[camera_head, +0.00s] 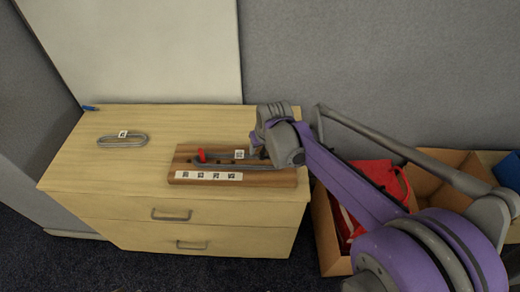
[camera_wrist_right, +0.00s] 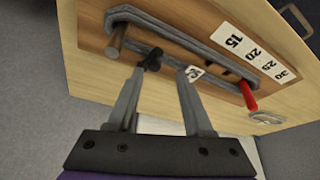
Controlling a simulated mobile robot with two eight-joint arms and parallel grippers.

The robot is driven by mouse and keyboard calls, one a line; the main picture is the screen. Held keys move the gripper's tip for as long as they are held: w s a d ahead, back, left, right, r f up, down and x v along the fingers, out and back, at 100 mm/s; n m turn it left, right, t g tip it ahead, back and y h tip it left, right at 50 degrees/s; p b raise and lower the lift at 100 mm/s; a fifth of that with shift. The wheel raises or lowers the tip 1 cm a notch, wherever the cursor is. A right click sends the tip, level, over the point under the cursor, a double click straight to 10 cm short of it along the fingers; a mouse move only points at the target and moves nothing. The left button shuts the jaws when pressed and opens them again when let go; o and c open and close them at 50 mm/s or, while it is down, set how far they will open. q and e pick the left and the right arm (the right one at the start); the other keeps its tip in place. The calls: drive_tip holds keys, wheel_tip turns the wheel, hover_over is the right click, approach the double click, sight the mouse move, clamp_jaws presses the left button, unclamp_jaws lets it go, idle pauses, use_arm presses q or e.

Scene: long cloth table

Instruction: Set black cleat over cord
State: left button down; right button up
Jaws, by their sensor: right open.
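A wooden board (camera_head: 232,177) lies on the cabinet top, with a grey cord (camera_wrist_right: 195,45) stretched in a long loop around a brown post (camera_wrist_right: 116,40). A red peg (camera_head: 202,155) stands near the loop's other end. The black cleat (camera_wrist_right: 152,60) shows in the right wrist view, beside the cord near the brown post. My right gripper (camera_wrist_right: 162,72) is open, with its fingertips on either side of the cleat in that picture; I cannot tell whether they touch it. In the head view my right gripper (camera_head: 262,152) hides the cleat. My left gripper is not in view.
A spare grey loop (camera_head: 122,141) with a tag lies on the cabinet top (camera_head: 85,165) at left. A number strip (camera_head: 208,176) runs along the board's front. Cardboard boxes (camera_head: 330,240) with red contents stand at right. The cabinet's left side has free room.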

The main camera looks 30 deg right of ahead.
drive_tip(key=shift+w+f, duration=0.2)
drive_tip(key=shift+f, duration=0.35)
clamp_jaws()
drive_tip(key=shift+s+d+n+y+p, duration=0.15)
drive_tip(key=shift+s+d+n+y, duration=0.1)
drive_tip(key=shift+n, duration=0.4)
drive_tip(key=shift+s+d+n+y+p, duration=0.15)
drive_tip(key=shift+d+n+y, duration=0.1)
drive_tip(key=shift+n, duration=0.4)
unclamp_jaws()
